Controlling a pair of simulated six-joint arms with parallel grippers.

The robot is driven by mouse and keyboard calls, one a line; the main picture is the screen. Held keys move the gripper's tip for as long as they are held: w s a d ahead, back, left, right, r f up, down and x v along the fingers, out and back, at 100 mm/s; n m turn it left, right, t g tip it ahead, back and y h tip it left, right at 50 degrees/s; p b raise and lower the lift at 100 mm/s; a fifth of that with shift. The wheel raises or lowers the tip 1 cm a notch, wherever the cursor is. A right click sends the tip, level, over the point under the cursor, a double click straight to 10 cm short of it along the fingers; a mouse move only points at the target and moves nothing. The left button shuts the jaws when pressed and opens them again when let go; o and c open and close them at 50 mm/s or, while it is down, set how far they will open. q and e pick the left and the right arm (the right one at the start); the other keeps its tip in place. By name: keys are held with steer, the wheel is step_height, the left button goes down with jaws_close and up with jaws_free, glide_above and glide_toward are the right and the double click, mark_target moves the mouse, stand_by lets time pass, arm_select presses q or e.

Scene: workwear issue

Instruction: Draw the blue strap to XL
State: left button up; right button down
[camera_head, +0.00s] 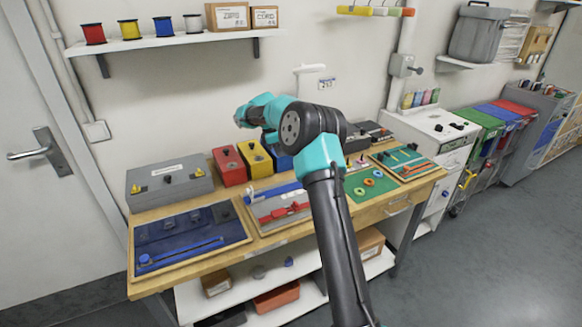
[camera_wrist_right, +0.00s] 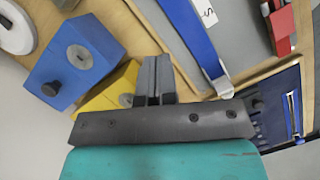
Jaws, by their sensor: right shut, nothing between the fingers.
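The blue strap (camera_head: 274,193) lies along the back of the grey board (camera_head: 262,211) in the middle of the bench, with a pale piece at its left end. In the right wrist view the blue strap (camera_wrist_right: 195,38) runs diagonally beside a white label strip marked S (camera_wrist_right: 207,12); no XL mark can be read. My right gripper (camera_wrist_right: 153,66) is shut and empty, apart from the strap and to its left in that view. In the head view my own arm hides its fingertips and part of the board. My left gripper is not in view.
A red strap piece (camera_head: 279,214) lies on the same board. Red (camera_head: 229,166), yellow (camera_head: 255,159) and blue (camera_wrist_right: 75,57) boxes stand behind it. A navy board (camera_head: 180,246) is at left, a green board with rings (camera_head: 366,187) at right.

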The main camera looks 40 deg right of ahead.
steer(key=x, duration=0.9)
steer(key=shift+f, duration=0.3)
steer(key=shift+s+d+f, duration=0.2)
steer(key=shift+s+d, duration=0.4)
steer(key=shift+s+d+f, duration=0.25)
steer(key=shift+s+d, duration=0.3)
steer(key=shift+s+d+f, duration=0.1)
steer(key=shift+s+d, duration=0.15)
steer(key=shift+s, duration=0.05)
steer(key=shift+d, duration=0.1)
steer(key=shift+s+d, duration=0.4)
steer(key=shift+d, duration=0.1)
steer(key=shift+f, duration=0.1)
steer(key=shift+a, duration=0.1)
